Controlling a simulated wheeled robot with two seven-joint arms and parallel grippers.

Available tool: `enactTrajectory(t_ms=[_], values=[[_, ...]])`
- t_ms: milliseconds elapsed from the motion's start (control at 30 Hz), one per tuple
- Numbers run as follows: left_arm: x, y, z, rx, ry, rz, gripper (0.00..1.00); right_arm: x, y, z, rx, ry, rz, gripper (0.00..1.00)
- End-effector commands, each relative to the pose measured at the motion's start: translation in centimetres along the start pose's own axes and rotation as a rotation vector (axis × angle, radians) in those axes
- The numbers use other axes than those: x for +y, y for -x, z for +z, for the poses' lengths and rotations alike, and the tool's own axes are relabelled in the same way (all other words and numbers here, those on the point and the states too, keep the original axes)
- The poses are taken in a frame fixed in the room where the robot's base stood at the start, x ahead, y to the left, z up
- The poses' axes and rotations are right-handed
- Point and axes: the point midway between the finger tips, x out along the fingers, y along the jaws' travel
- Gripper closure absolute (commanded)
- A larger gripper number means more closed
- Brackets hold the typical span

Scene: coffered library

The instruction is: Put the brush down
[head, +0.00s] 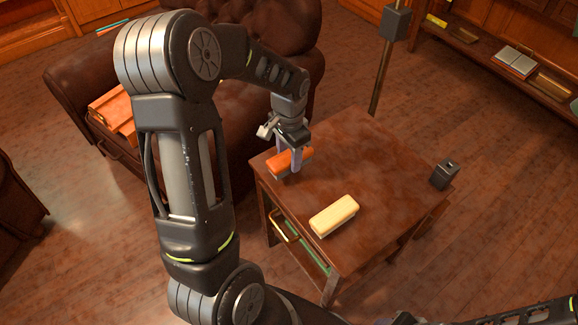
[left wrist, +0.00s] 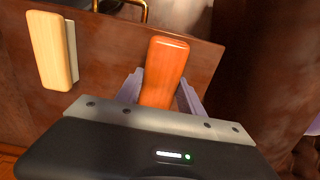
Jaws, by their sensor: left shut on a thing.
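My left gripper (head: 289,163) is shut on an orange-brown brush (head: 302,156) at the left back corner of the small wooden table (head: 370,150). The brush lies level, with a grey underside showing below its wooden back. It is at or just above the tabletop; I cannot tell if it touches. In the left wrist view the brush (left wrist: 164,70) sits between the two pale fingers of the gripper (left wrist: 160,95). A second, pale wooden brush (head: 334,215) lies on the table nearer the front.
A small dark box-like thing (head: 445,175) stands at the table's right corner. A partly open drawer (head: 300,245) shows below the front edge. A brown leather armchair (head: 260,95) stands behind on the left. The middle and back of the tabletop are clear.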

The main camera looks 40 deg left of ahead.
Motion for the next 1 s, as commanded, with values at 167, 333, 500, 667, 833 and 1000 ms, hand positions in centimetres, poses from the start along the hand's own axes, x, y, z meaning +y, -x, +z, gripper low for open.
enactTrajectory(t_ms=[167,333,500,667,833,1000], values=[[0.0,-0.1,0.0,0.001,0.0,0.0,0.93,0.0,0.0,0.0,0.0,0.0,0.0,0.64],[0.0,-0.5,0.0,-0.001,0.001,0.001,0.93,0.0,-0.1,0.0,0.0,0.0,0.0,0.64],[0.1,-2.8,0.1,-0.003,0.0,0.002,0.93,0.2,-0.5,0.0,0.0,0.0,0.0,0.64],[0.1,-3.9,0.0,0.0,0.001,0.001,0.93,0.2,-0.5,0.0,0.0,0.0,0.0,0.64],[0.1,-3.9,0.0,0.001,0.001,0.0,0.93,0.2,-0.5,0.0,0.0,0.0,0.0,0.64],[0.1,-4.3,0.0,0.0,0.001,0.0,0.93,0.3,-0.8,0.0,0.0,0.0,0.0,0.64]])
